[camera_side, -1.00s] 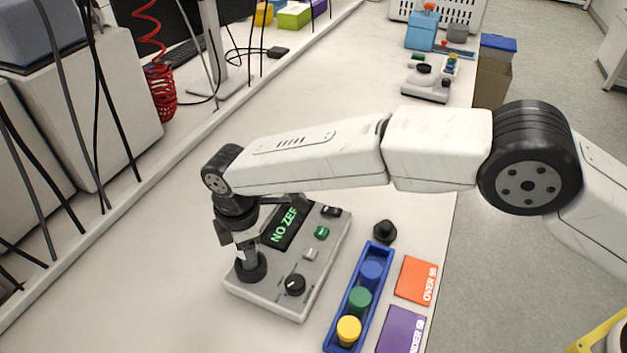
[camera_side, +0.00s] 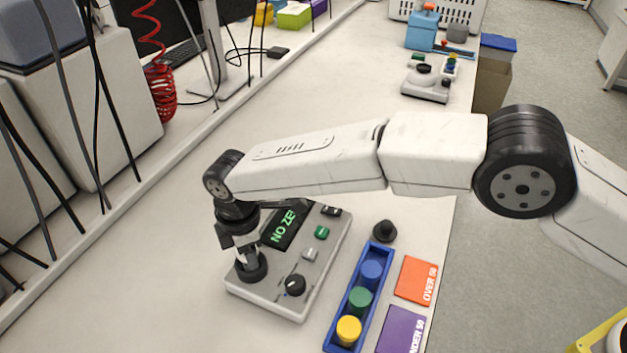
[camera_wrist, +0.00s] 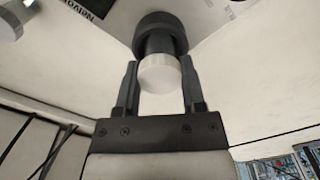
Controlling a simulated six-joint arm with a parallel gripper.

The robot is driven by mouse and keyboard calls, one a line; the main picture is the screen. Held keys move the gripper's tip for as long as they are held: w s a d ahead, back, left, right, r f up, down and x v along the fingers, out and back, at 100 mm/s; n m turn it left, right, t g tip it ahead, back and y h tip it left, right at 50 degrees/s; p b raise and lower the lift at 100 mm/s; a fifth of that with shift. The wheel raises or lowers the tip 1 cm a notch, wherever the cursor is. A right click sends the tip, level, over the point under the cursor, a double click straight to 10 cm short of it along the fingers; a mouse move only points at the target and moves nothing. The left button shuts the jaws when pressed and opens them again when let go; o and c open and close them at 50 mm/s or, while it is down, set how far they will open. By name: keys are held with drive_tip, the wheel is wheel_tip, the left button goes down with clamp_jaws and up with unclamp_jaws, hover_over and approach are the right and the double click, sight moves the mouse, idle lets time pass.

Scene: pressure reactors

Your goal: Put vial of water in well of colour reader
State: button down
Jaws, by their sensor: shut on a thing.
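My gripper (camera_side: 247,255) points down over the collar. In the wrist view my gripper (camera_wrist: 160,88) is shut on the vial of water, with its pale cap (camera_wrist: 160,73) between the fingers. The vial's lower end lines up with the collar; how deep it sits cannot be told.
A blue rack (camera_side: 334,338) right of the reader holds blue, green and yellow capped vials. A black knobbed piece (camera_side: 384,232), an orange card (camera_side: 416,280) and a purple card (camera_side: 401,331) lie near the bench's right edge. The bench left of the reader is clear.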

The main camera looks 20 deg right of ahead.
drive_tip(key=shift+f, duration=0.3)
unclamp_jaws()
idle(0.6)
drive_tip(key=shift+r, duration=0.15)
drive_tip(key=shift+r, duration=3.35)
drive_tip(key=shift+d, duration=0.1)
